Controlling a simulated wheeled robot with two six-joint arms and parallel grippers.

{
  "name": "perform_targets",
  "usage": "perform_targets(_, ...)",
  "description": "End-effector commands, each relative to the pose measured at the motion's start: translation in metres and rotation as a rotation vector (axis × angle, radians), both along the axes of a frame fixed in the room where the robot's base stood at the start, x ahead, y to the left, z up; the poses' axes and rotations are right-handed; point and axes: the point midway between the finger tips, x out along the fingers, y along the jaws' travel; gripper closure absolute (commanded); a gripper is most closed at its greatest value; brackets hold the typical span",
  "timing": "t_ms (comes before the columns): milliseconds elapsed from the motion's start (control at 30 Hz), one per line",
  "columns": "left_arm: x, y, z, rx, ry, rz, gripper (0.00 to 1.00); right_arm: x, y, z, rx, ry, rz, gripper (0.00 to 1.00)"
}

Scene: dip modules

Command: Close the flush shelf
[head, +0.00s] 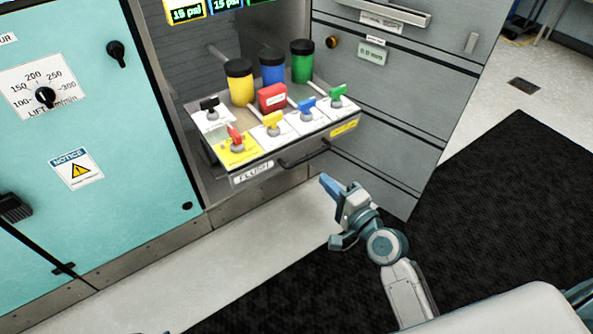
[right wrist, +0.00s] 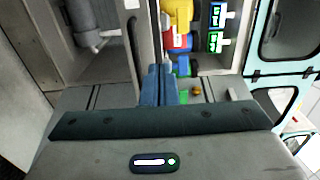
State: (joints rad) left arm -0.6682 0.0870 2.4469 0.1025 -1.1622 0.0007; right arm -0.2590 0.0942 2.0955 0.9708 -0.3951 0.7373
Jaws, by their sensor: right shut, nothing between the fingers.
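The flush shelf (head: 253,172), with a "FLUSH" label on its front, sticks out of the cabinet bay in the head view. A dark bar handle (head: 303,154) is on its front edge. It carries yellow, blue and green bottles, a red block and several coloured valve knobs. My right gripper (head: 328,186) is shut and empty, below and to the right of the handle, apparently apart from it. In the right wrist view its blue fingers (right wrist: 158,85) are together, with coloured shelf parts beyond them. My left gripper is not seen.
A teal cabinet (head: 125,130) with a lift dial (head: 45,97) stands left of the bay. Grey drawers (head: 390,165) stand to the right. The floor before the shelf is clear, with a black mat (head: 510,210) at right.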

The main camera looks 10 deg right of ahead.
Motion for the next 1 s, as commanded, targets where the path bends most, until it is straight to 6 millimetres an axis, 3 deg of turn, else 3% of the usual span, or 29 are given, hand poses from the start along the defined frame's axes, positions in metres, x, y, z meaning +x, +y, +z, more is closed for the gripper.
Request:
perform_targets(600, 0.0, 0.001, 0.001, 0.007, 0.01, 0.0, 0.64, 0.107, 0.039, 0.001, 0.0, 0.001, -0.001, 1.0)
perform_targets(800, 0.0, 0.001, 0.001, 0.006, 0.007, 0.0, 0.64, 0.125, 0.045, 0.0, -0.003, 0.002, -0.002, 1.0)
perform_targets(1000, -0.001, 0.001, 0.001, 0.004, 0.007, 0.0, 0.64, 0.128, 0.046, 0.0, -0.003, 0.002, -0.002, 1.0)
